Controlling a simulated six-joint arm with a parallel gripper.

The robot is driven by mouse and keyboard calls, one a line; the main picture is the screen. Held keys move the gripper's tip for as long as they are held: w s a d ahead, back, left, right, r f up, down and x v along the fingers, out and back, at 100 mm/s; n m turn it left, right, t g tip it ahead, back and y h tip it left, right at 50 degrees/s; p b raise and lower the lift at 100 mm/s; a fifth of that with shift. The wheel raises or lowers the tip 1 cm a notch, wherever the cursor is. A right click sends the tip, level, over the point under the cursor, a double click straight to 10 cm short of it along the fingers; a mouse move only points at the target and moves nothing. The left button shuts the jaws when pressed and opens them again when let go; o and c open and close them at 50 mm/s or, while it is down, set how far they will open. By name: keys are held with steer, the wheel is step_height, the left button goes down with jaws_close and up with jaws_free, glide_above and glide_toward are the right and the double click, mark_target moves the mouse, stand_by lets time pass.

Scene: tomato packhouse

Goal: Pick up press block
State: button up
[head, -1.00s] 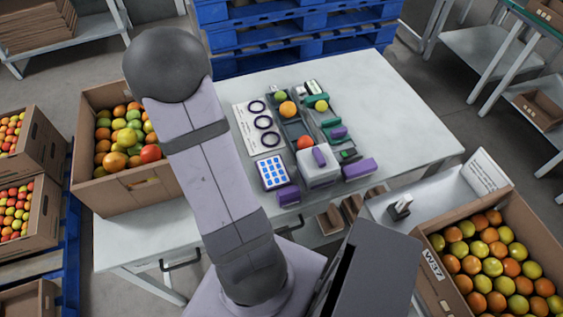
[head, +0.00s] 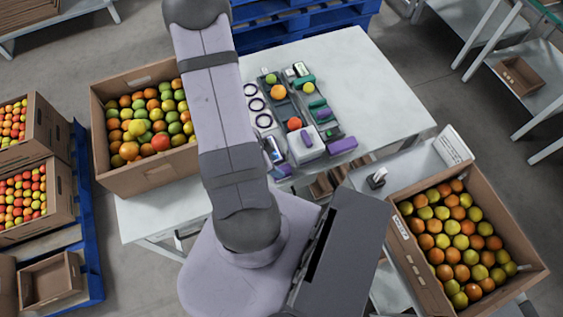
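A pale block with a purple grip on top (head: 308,145) stands at the near end of the tools on the white table. It looks most like the press block, but I cannot be sure. A purple block (head: 342,146) lies just right of it, and a smaller purple piece (head: 324,115) sits farther back. My arm rises left of these things and leaves the top of the picture. My gripper is outside the view, so its state and anything in it are hidden.
Dark trays (head: 284,108) hold several tomatoes behind the pale block. A blue-gridded pad (head: 273,149) is partly behind my arm. Fruit-filled cartons stand left (head: 160,172) and right (head: 410,262). The right part of the white table (head: 385,90) is clear.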

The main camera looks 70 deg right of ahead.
mark_target(281, 168)
steer(key=shift+w+d+x, duration=0.1)
steer(key=shift+d+x, duration=0.05)
steer(key=shift+x, duration=1.05)
steer(key=shift+w+d+x, duration=0.1)
steer(key=shift+x, duration=1.1)
steer(key=shift+w+d+x, duration=0.15)
steer(key=shift+x, duration=1.05)
steer(key=shift+c, duration=0.6)
steer(key=c, duration=0.6)
steer(key=shift+c, duration=0.2)
steer(key=shift+r, duration=0.15)
steer(key=shift+r, duration=1.55)
steer(key=w+a, duration=1.1)
steer(key=shift+w+a+r, duration=0.15)
steer(key=shift+w+a, duration=0.05)
steer(key=shift+a, duration=0.05)
steer(key=shift+w+a+p, duration=0.4)
steer(key=shift+w+a, duration=0.25)
